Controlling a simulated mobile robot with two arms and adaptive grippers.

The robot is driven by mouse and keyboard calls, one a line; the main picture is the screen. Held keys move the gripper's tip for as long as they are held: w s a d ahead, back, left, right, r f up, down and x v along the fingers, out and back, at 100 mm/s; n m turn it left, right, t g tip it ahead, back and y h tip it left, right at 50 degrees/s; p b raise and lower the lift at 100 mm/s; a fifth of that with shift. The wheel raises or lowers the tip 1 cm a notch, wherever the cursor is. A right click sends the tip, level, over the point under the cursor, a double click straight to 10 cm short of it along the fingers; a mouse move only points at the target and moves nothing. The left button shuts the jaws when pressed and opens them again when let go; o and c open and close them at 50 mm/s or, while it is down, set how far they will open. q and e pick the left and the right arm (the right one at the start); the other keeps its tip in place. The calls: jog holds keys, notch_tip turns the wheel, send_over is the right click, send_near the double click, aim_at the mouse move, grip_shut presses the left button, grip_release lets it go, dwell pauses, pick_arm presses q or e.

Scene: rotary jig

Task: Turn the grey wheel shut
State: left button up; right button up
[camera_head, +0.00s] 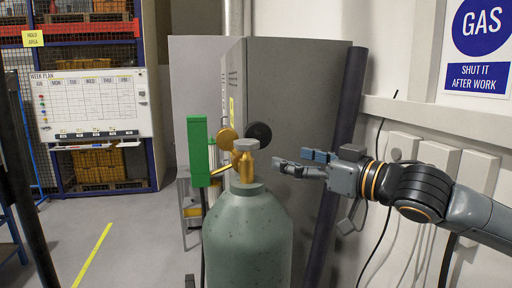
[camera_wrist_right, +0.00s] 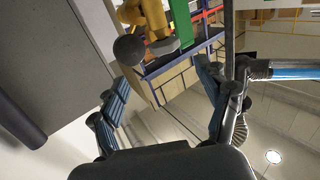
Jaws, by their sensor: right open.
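The grey wheel (camera_head: 246,144) sits on top of the brass valve (camera_head: 244,168) of a grey-green gas cylinder (camera_head: 247,235) in the head view. My left gripper is not in view.
A dark round gauge (camera_head: 259,132) and a brass one (camera_head: 227,138) stand close behind the wheel. A green upright part (camera_head: 198,150) is just left of the valve. A grey cabinet (camera_head: 290,90) stands behind; a wall with boxes (camera_head: 438,155) is at right.

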aim_at(256, 148)
jog(key=x, duration=0.2)
jog(key=p+x, duration=0.1)
jog(key=x, duration=0.1)
jog(key=p+x, duration=0.1)
jog(key=x, duration=0.1)
jog(key=shift+s+a+r, duration=0.2)
jog(key=shift+s+a, duration=0.1)
jog(key=shift+a, duration=0.15)
jog(key=p+x, duration=0.1)
jog(key=x, duration=0.2)
jog(key=p+x, duration=0.1)
jog(key=x, duration=0.3)
jog(key=shift+w+d+f+p, duration=0.1)
jog(key=shift+w+d+p, duration=0.1)
jog(key=shift+p, duration=0.15)
jog(key=shift+w+a+f, duration=0.1)
jog(key=shift+w+a, duration=0.1)
jog(key=shift+a, duration=0.15)
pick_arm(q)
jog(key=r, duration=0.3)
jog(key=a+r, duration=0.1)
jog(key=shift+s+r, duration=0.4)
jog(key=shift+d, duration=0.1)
pick_arm(e)
jog(key=shift+d, duration=0.1)
